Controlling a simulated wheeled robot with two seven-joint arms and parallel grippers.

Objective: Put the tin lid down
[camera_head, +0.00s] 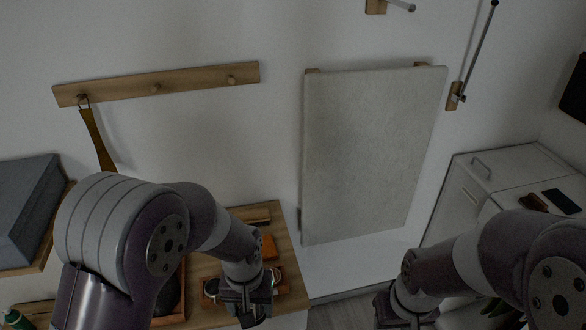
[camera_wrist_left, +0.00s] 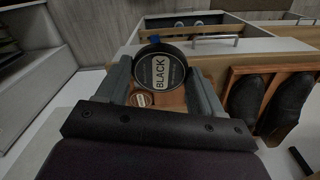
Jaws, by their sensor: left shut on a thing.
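The tin lid (camera_wrist_left: 161,70) is a round black disc with a pale label reading BLACK. In the left wrist view it sits between the two fingers of my left gripper (camera_wrist_left: 163,62), which is shut on it. In the head view my left gripper (camera_head: 247,300) is over the front part of the wooden bench top (camera_head: 212,268); the lid is hardly visible there behind the gripper. A brown surface with a small pale label (camera_wrist_left: 143,99) shows below the lid. My right gripper (camera_head: 400,312) hangs at the lower right, away from the bench; its fingers are not clear.
A pair of dark shoes (camera_wrist_left: 262,97) lies in a wooden tray on the right of the wrist view. An orange item (camera_head: 269,247) is on the bench behind my left gripper. A grey box (camera_head: 28,208) stands left. A pale board (camera_head: 372,150) hangs on the wall.

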